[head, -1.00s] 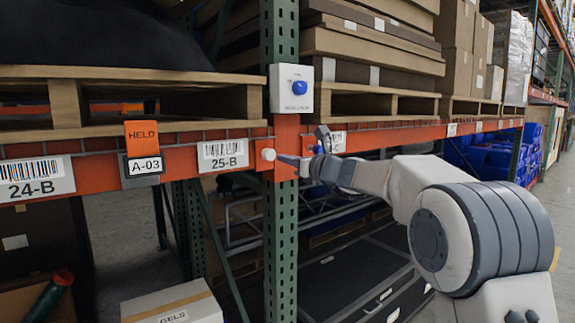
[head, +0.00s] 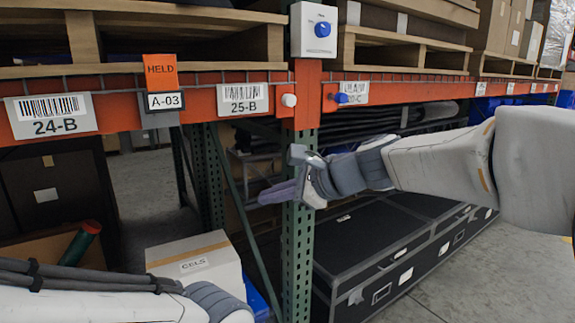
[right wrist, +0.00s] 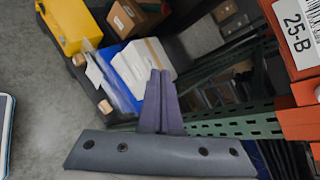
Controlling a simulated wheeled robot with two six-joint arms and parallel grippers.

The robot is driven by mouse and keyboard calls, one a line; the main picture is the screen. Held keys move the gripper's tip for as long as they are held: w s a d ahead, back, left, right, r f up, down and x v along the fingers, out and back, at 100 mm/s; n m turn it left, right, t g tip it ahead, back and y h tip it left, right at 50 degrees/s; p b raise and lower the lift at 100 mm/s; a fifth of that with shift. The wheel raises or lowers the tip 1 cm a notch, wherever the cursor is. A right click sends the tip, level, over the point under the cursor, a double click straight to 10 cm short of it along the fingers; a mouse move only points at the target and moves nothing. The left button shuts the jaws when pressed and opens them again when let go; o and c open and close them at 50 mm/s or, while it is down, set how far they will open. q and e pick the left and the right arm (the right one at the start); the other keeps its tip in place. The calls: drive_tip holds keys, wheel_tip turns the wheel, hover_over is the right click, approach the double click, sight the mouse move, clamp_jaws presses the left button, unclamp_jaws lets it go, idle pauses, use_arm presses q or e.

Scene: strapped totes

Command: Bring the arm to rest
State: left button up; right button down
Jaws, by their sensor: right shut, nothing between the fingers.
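My right gripper (head: 278,193) is in front of the green rack post, below the orange beam, with its purple fingers pointing left. In the right wrist view its fingers (right wrist: 160,80) lie together, shut and empty. My right arm reaches in from the right edge. My left forearm (head: 90,305) lies across the lower left of the head view; its gripper is out of the picture.
The orange beam (head: 205,97) carries a white knob (head: 289,100), a blue knob (head: 341,98) and an orange HELD tag (head: 160,71). A switch box (head: 314,30) is above. A GELS carton (head: 195,262) and black cases (head: 400,245) stand below. Floor shows at lower right.

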drive_tip(key=s+a+f+n+g+h, duration=0.2)
drive_tip(key=s+a+f+n+g, duration=0.15)
drive_tip(key=s+f+n, duration=0.6)
drive_tip(key=s+d+f+n+g+h, duration=0.1)
drive_tip(key=s+d+f+n+h, duration=0.1)
drive_tip(key=s+d+f+n, duration=0.1)
drive_tip(key=s+d+f+n+g+h, duration=0.1)
drive_tip(key=s+d+f+n+h, duration=0.1)
drive_tip(key=s+d+f+n, duration=0.2)
drive_tip(key=s+d+f+n+g+h, duration=0.1)
drive_tip(key=s+d+f+n+h, duration=0.2)
drive_tip(key=s+f+n, duration=0.2)
drive_tip(key=s+n, duration=0.3)
drive_tip(key=s, duration=0.4)
drive_tip(key=shift+d+g, duration=0.35)
